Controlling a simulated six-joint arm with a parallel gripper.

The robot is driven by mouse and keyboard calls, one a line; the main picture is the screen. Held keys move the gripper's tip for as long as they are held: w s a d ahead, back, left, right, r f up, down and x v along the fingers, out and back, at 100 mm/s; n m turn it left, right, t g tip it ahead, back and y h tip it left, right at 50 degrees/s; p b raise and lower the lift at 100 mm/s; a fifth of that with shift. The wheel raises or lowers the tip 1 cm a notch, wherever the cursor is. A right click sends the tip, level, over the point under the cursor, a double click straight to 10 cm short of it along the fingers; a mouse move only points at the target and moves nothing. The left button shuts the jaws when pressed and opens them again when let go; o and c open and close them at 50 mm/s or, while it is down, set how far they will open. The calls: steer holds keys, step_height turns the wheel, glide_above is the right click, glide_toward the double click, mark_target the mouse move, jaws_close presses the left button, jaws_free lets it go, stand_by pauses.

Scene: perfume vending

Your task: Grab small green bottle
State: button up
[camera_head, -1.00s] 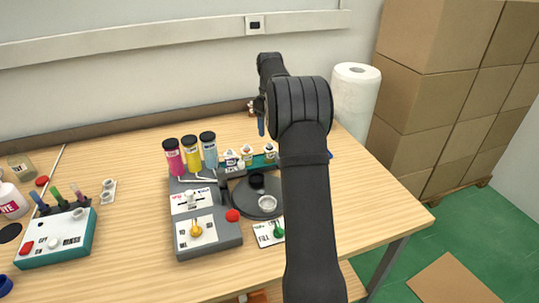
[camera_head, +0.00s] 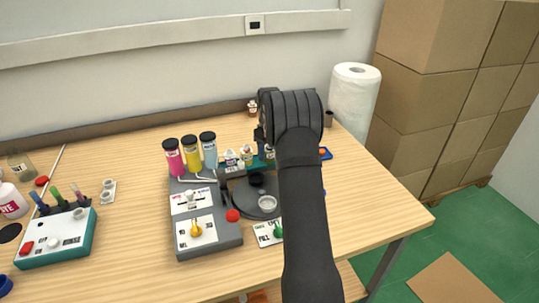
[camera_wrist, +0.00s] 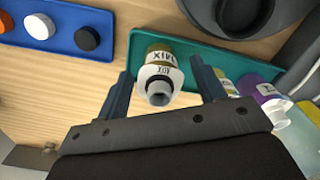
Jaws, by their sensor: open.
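In the wrist view, a small bottle (camera_wrist: 158,78) with an olive-yellow body, white label and grey nozzle stands on a teal tray (camera_wrist: 205,48). My gripper (camera_wrist: 163,72) is open, with one blue finger on each side of this bottle; I cannot tell whether they touch it. Another yellowish bottle (camera_wrist: 227,86) and a purple-topped bottle (camera_wrist: 265,90) are just right of the right finger. In the head view, two small bottles (camera_head: 230,157) (camera_head: 246,155) show left of my arm, which hides the rest of the tray. No clearly green bottle shows.
A blue tray (camera_wrist: 88,18) with caps lies left of the teal tray in the wrist view. In the head view, a grey dispenser (camera_head: 205,240) with several coloured cylinders stands left of my arm. A paper roll (camera_head: 355,95) stands at the back right.

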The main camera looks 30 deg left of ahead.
steer(key=c, duration=1.1)
steer(key=shift+o, duration=0.2)
steer(key=shift+r, duration=0.15)
